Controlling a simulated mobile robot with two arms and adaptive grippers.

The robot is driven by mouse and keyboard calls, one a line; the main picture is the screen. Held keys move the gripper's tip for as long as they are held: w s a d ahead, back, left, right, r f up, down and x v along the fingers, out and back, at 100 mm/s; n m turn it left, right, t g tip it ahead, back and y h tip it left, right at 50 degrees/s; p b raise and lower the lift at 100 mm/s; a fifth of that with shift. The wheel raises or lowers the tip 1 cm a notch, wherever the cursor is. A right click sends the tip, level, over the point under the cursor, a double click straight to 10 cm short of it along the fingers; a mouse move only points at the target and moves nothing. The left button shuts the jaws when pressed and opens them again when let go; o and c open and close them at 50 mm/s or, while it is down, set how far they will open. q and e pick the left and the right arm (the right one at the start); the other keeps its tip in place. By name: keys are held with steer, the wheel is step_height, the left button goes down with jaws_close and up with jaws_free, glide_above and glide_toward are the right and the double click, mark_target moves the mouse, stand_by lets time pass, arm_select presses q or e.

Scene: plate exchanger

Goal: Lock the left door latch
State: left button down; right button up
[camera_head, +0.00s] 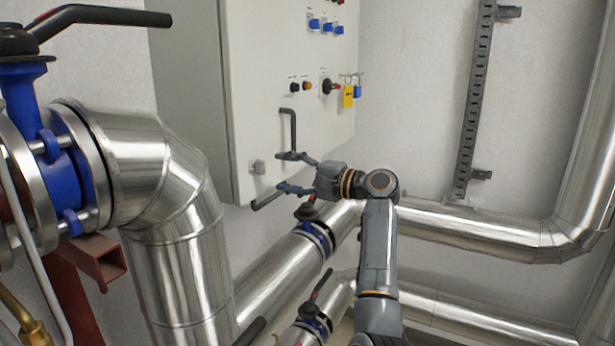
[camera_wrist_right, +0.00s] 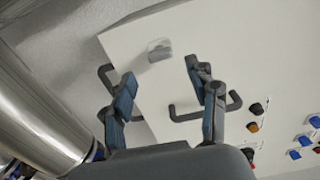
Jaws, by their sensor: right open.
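A white cabinet (camera_head: 270,90) with a grey side hangs on the wall. Low on its front is a small grey latch-like block (camera_head: 257,167); in the right wrist view the block (camera_wrist_right: 159,50) shows just beyond the gap between my fingertips. A black bent handle (camera_head: 293,128) stands upright above it, and a black bar (camera_head: 268,200) sticks out at the lower edge. I cannot tell which part is the left door latch. My right gripper (camera_head: 284,172) is open and empty in front of the cabinet's lower part. My left gripper is not in view.
Knobs and blue switches (camera_head: 326,27) and a yellow-tagged padlock (camera_head: 348,97) are on the cabinet's right. Large steel pipes (camera_head: 185,240) stand at left and run below. A black valve lever (camera_head: 105,15) is at upper left. The wall right of the cabinet is clear up to a metal rail (camera_head: 476,100).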

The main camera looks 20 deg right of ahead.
steer(key=v, duration=0.7)
steer(key=w+a+f+m+g+h+b, duration=0.1)
steer(key=w+f+g+h, duration=0.2)
steer(key=f, duration=1.6)
steer(key=s+a+f+n+g+h+b, duration=0.15)
steer(key=s+f, duration=0.25)
steer(key=f, duration=1)
steer(key=s+f+g+h, duration=0.15)
steer(key=s+f, duration=0.25)
steer(key=f, duration=1)
steer(key=s+f+n+g+h+b, duration=0.15)
steer(key=s+f, duration=0.25)
steer(key=f, duration=1)
steer(key=s+a+f+n+g+h, duration=0.25)
steer(key=s+f+n, duration=0.25)
steer(key=s+f, duration=1.75)
steer(key=s+a+f+n+g, duration=0.1)
steer(key=s+f+n, duration=0.2)
steer(key=s, duration=1.1)
steer(key=s+a+f+n+g+h+b, duration=0.1)
steer(key=s+f+n+g, duration=0.1)
steer(key=s, duration=1.2)
step_height(320, 180, down, 2)
steer(key=shift+s+f+n+b, duration=0.1)
steer(key=shift+s+n+b, duration=0.25)
steer(key=shift+n, duration=0.25)
